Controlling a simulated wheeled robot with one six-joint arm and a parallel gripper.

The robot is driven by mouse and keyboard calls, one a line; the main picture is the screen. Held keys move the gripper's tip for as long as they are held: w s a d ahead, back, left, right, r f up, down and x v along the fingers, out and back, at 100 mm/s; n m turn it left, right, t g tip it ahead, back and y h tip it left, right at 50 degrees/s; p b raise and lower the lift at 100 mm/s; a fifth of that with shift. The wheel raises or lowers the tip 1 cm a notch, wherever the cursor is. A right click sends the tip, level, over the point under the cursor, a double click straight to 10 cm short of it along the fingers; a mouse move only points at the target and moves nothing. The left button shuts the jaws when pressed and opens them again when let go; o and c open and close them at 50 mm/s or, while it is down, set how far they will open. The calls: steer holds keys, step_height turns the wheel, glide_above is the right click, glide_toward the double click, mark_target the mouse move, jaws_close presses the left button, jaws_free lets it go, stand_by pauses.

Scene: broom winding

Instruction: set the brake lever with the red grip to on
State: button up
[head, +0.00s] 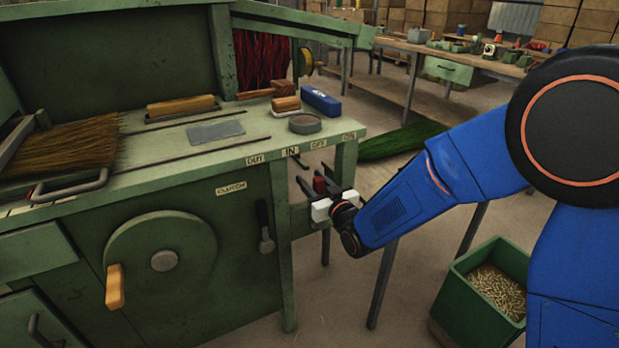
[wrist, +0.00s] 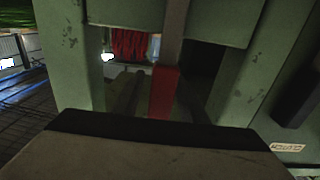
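The brake lever's red grip (head: 319,184) hangs below the bench top's front edge, roughly under the OFF label (head: 318,144) and left of the ON label (head: 349,136). In the wrist view, the red grip (wrist: 163,92) hangs upright at the end of a grey bar (wrist: 172,35). My gripper (head: 318,186) is at the lever, with dark fingers near both sides of the grip. In the wrist view, a gap shows between the left finger and the grip, so my gripper (wrist: 160,98) looks open. The right finger is hard to make out in shadow.
A handwheel (head: 160,260) with a wooden knob is further left. The green bench leg (head: 345,165) stands close to my gripper. A green bin (head: 485,290) is on the floor at right.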

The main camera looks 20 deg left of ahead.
steer(key=shift+c, duration=0.6)
jaws_close()
steer(key=shift+w+d+f+m, duration=0.15)
steer(key=shift+w+d+m, duration=0.9)
steer(key=shift+m, duration=0.25)
steer(key=shift+w+d+f+m, duration=0.25)
steer(key=shift+w+d+m, duration=0.25)
steer(key=shift+w+m, duration=0.35)
steer(key=shift+s, duration=0.1)
steer(key=shift+o, duration=0.6)
jaws_free()
